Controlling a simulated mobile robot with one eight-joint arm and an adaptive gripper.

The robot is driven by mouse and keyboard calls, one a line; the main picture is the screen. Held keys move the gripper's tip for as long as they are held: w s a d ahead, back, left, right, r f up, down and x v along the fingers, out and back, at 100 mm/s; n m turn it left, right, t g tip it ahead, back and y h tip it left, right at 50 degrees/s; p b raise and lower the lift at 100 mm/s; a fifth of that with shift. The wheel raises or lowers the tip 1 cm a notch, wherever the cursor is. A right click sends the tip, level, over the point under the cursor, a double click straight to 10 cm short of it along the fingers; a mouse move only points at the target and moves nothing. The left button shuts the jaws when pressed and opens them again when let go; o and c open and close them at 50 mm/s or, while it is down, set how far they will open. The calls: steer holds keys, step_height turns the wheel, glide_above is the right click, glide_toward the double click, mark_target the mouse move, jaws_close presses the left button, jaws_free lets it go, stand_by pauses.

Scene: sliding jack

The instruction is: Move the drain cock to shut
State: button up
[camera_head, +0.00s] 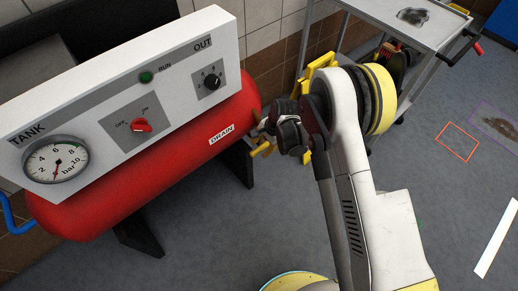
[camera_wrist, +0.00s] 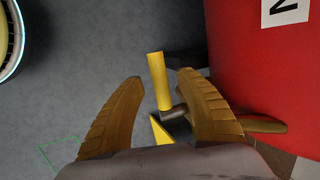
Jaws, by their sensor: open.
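The drain cock shows in the wrist view as a bright yellow lever (camera_wrist: 157,82) on a dark grey fitting (camera_wrist: 175,112). The lever stands nearly upright in that picture, between the two tan fingers of my gripper (camera_wrist: 160,77). The fingers are apart, and I see a gap on each side of the lever. In the head view my gripper (camera_head: 262,138) is at the right end of the red tank (camera_head: 175,160), just right of the DRAIN label (camera_head: 222,133). There, my gripper and wrist largely hide the cock.
A white panel (camera_head: 75,110) with a gauge (camera_head: 57,160), red knob (camera_head: 141,125) and black knob (camera_head: 212,82) stands above the tank. A grey cart (camera_head: 400,28) stands behind my arm.

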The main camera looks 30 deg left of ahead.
steer(key=v, duration=0.9)
steer(key=shift+r, duration=0.35)
steer(key=shift+d, duration=0.15)
